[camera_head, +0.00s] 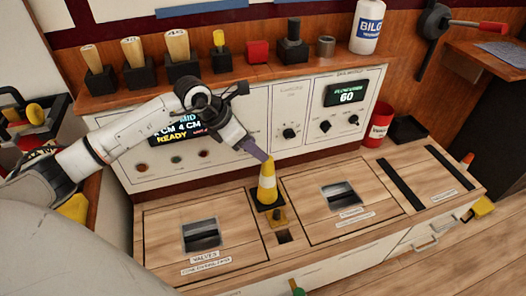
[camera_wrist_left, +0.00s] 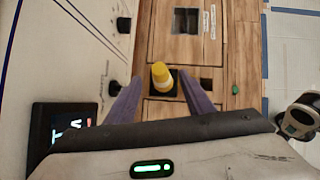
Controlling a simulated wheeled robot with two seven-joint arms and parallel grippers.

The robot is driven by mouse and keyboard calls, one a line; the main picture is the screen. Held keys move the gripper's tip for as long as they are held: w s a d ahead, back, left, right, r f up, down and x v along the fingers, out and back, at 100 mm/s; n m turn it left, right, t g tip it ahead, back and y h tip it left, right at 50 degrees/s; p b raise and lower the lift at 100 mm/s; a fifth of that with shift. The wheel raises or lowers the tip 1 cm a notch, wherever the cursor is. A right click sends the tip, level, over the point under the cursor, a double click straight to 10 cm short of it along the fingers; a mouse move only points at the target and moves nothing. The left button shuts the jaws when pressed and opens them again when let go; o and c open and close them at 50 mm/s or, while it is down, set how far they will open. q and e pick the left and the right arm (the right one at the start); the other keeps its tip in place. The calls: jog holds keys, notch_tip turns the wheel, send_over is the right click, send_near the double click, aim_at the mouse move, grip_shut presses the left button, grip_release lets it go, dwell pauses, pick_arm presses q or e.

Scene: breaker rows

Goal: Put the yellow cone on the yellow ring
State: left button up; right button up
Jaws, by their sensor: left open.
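The yellow cone (camera_head: 267,185) has a white band and stands upright on a black square base on the wooden counter. A small flat yellow piece (camera_head: 279,220) lies just in front of that base; I cannot tell whether it is the yellow ring. My left gripper (camera_head: 259,151) points down at the top of the cone. In the left wrist view the cone (camera_wrist_left: 161,75) shows between the two spread purple fingers (camera_wrist_left: 160,80); I see no clear grip on it. My right gripper is not in view.
Recessed black-and-silver handles (camera_head: 201,236) sit in panels on both sides of the cone. A small square hole (camera_head: 283,236) is in front of it. The control panel (camera_head: 290,110) rises behind. A red can (camera_head: 379,124) stands at the right.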

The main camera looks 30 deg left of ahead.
pick_arm(q)
jog(key=s+d+r+n+t+h, duration=0.2)
jog(key=s+d+n+h, duration=0.15)
jog(key=d, duration=0.35)
jog(key=s+d+r+n+t+h, duration=0.2)
jog(key=d+n+h, duration=0.2)
jog(key=d, duration=0.3)
jog(key=s+d+r+n+t+h, duration=0.1)
jog(key=s+d+r+n+h, duration=0.2)
jog(key=d, duration=0.4)
jog(key=s+a+f+n+t+y, duration=0.25)
jog(key=f+n+y, duration=0.35)
jog(key=n, duration=0.5)
jog(key=s+a+f+n+t+y, duration=0.1)
jog(key=a+f+n+y, duration=0.3)
jog(key=f+n, duration=0.5)
jog(key=s+d+f+n+g, duration=0.1)
jog(key=s+f+n+g, duration=0.4)
jog(key=s+f+n, duration=0.4)
jog(key=s+y, duration=0.1)
jog(key=s, duration=0.2)
jog(key=shift+s+d, duration=0.3)
jog(key=shift+s, duration=0.05)
jog(key=shift+g, duration=0.25)
